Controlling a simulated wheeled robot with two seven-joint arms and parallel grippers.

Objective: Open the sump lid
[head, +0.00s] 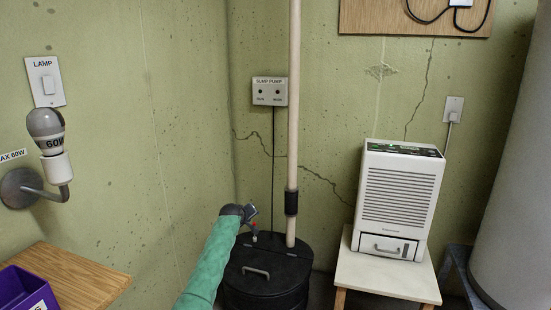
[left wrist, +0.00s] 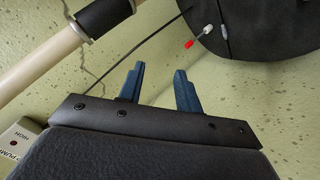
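The sump lid (head: 278,262) is a round black cover on a black basin (head: 262,298) on the floor, and it looks shut. A grey bar handle (head: 256,271) lies on its front part. My left gripper (head: 252,211) is above the back left of the lid, apart from the handle. In the left wrist view its two blue fingers (left wrist: 159,70) are spread with nothing between them. A black round surface (left wrist: 270,30), seemingly the lid, shows there with a small red-tipped white part (left wrist: 205,32). My right gripper is not in view.
A pale vertical pipe (head: 293,120) with a black coupling (head: 291,202) rises at the lid's back. A sump pump box (head: 269,91) is on the wall. A dehumidifier (head: 400,200) on a small table (head: 385,274) stands right. A wooden bench (head: 75,275) is at left.

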